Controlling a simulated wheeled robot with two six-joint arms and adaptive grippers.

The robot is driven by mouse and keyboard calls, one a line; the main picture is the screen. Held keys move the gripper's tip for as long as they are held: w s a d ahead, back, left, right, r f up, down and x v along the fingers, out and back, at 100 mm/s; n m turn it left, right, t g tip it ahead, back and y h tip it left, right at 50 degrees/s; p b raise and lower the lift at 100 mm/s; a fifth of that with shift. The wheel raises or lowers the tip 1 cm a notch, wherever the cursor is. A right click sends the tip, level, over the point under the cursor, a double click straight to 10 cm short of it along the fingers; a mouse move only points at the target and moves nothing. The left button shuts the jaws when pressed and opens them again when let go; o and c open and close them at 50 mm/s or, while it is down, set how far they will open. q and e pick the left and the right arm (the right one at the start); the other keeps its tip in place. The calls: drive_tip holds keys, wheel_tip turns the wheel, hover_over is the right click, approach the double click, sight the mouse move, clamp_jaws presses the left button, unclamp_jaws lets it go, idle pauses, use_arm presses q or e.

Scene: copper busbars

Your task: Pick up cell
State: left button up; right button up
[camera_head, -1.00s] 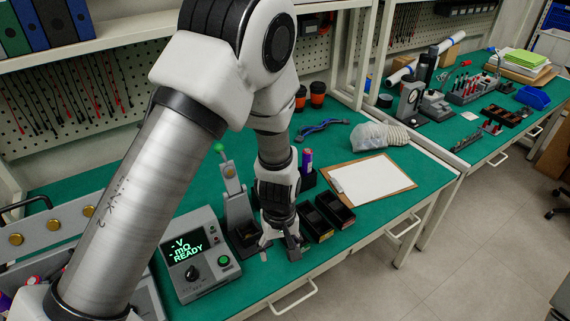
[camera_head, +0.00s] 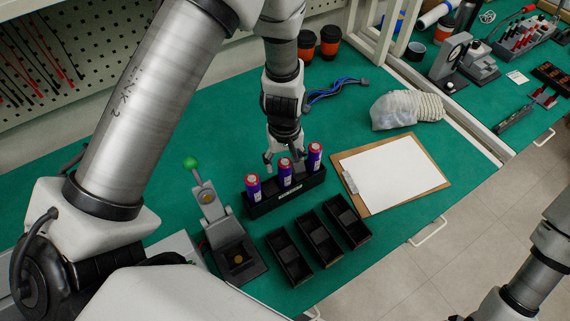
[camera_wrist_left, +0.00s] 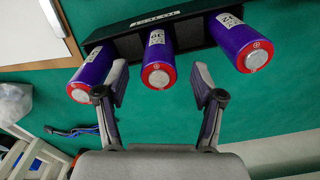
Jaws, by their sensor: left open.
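Three purple cells with red-ringed ends stand upright in a black rack (camera_head: 263,208) on the green bench: the left cell (camera_head: 253,187), the middle cell (camera_head: 285,178) and the right cell (camera_head: 315,157). My left gripper (camera_head: 284,160) is just behind the middle cell, pointing down. In the left wrist view, its open fingers (camera_wrist_left: 161,76) are on either side of the near end of the middle cell (camera_wrist_left: 157,52), with gaps showing. The other two cells are outside the fingers, one close to the left finger. My right gripper is not visible; part of my right arm shows at lower right.
Three empty black trays (camera_head: 318,240) lie in front of the rack. A grey fixture (camera_head: 217,227) with a green-knobbed lever stands to the left. A clipboard (camera_head: 392,174) lies to the right. Behind are blue cables (camera_head: 335,92), orange-and-black cups (camera_head: 329,42) and a clear bag (camera_head: 395,110).

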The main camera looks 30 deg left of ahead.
sight(285, 172)
use_arm(q)
drive_tip(key=f, duration=0.2)
drive_tip(key=shift+s+d+f+p, duration=0.1)
drive_tip(key=shift+s+f+p, duration=0.2)
drive_tip(key=shift+s+f, duration=0.1)
drive_tip(key=f, duration=0.1)
drive_tip(key=w, duration=0.1)
drive_tip(key=f, duration=0.1)
drive_tip(key=shift+w+a+f, duration=0.2)
drive_tip(key=shift+a+f, duration=0.05)
drive_tip(key=shift+f, duration=0.05)
drive_tip(key=shift+s+r, duration=0.1)
drive_tip(key=shift+s+d+r, duration=0.15)
drive_tip(key=shift+s, duration=0.05)
drive_tip(key=c, duration=1.1)
clamp_jaws()
